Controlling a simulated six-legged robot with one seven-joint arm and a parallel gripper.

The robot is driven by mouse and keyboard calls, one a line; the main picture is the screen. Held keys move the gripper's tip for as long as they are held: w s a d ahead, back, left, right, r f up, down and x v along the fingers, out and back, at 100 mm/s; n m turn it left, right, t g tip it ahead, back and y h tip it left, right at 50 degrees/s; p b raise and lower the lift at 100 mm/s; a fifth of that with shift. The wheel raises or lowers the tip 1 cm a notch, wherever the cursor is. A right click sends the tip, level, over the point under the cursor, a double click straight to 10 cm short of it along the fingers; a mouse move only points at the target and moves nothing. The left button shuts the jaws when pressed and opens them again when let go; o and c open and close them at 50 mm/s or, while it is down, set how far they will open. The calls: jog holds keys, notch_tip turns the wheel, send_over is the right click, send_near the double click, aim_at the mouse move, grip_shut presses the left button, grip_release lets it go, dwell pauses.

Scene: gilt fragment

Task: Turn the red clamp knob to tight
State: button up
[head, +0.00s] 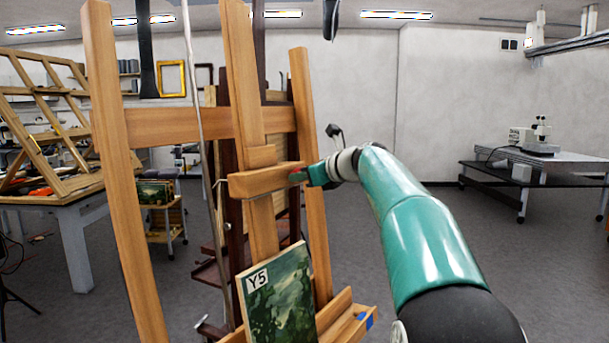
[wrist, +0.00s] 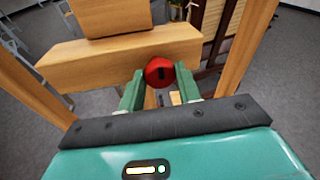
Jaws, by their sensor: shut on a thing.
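The red clamp knob (wrist: 159,72) is on the face of the easel's wooden clamp block (wrist: 100,62), with a dark mark on its front. In the head view the knob (head: 298,177) shows as a small bit of red at the right end of the clamp block (head: 258,181). My gripper (wrist: 160,82) has its green fingers on both sides of the knob and is shut on it. In the head view my gripper (head: 305,176) reaches the block from the right. The fingers partly hide the knob there.
The wooden easel (head: 130,170) stands upright around the block. A green painting marked Y5 (head: 278,295) rests on its lower ledge (head: 345,315). A table with a microscope (head: 540,150) stands far right. The floor between is clear.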

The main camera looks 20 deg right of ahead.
jog(key=shift+a, duration=0.2)
jog(key=o, duration=1)
jog(key=shift+c, duration=0.2)
jog(key=shift+d, duration=0.15)
jog(key=shift+s, duration=0.1)
jog(key=v, duration=1.3)
jog(key=shift+s+r, duration=0.15)
jog(key=shift+s, duration=0.15)
jog(key=shift+d, duration=0.1)
